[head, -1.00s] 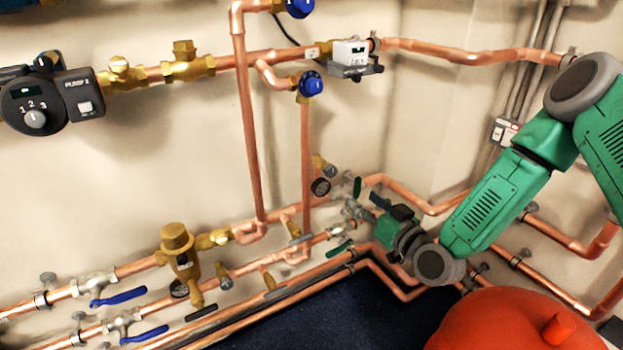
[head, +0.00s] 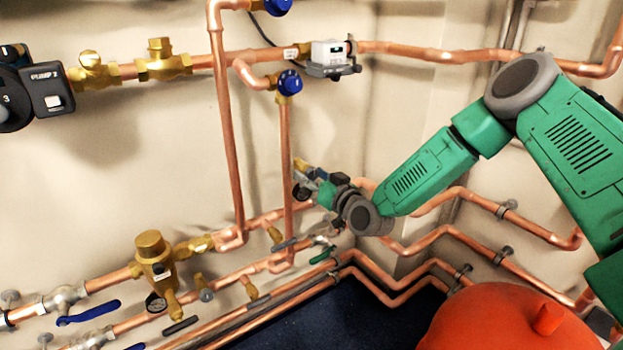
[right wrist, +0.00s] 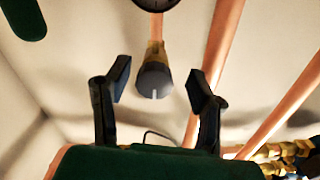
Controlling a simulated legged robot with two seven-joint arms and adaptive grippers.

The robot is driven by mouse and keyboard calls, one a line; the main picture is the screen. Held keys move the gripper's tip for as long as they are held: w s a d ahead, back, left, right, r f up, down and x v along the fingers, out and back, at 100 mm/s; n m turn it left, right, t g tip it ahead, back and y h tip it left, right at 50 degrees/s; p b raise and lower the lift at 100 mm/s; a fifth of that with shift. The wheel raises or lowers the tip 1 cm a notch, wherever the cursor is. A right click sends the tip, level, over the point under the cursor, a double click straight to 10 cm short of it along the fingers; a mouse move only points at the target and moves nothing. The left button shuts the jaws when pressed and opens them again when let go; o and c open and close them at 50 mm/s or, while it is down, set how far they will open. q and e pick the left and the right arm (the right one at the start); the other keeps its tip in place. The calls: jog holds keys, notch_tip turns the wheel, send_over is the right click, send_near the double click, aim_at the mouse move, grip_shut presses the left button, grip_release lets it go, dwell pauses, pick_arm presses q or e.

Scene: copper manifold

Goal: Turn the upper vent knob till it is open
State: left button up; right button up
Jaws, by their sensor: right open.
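The upper vent knob (right wrist: 155,82) is grey and round with a white mark on its face. It sits on a brass body (right wrist: 155,52) below a dark gauge in the right wrist view. My right gripper (right wrist: 159,80) is open, with one black finger on each side of the knob in the picture. I see no finger touching it. My left gripper is not in view.
Copper pipes run close around the gripper, including a vertical one (head: 287,140). A blue-knobbed valve (head: 290,82) is above. A brass valve (head: 154,260) and a blue lever (head: 88,314) are at lower left. An orange-red rounded object (head: 490,325) stands in front.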

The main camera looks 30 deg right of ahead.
jog(key=shift+d, duration=0.2)
jog(key=shift+c, duration=0.4)
jog(key=shift+d+f, duration=0.1)
jog(key=shift+d, duration=0.1)
grip_shut()
jog(key=c, duration=1)
grip_release()
jog(key=shift+a, duration=0.1)
jog(key=shift+c, duration=0.2)
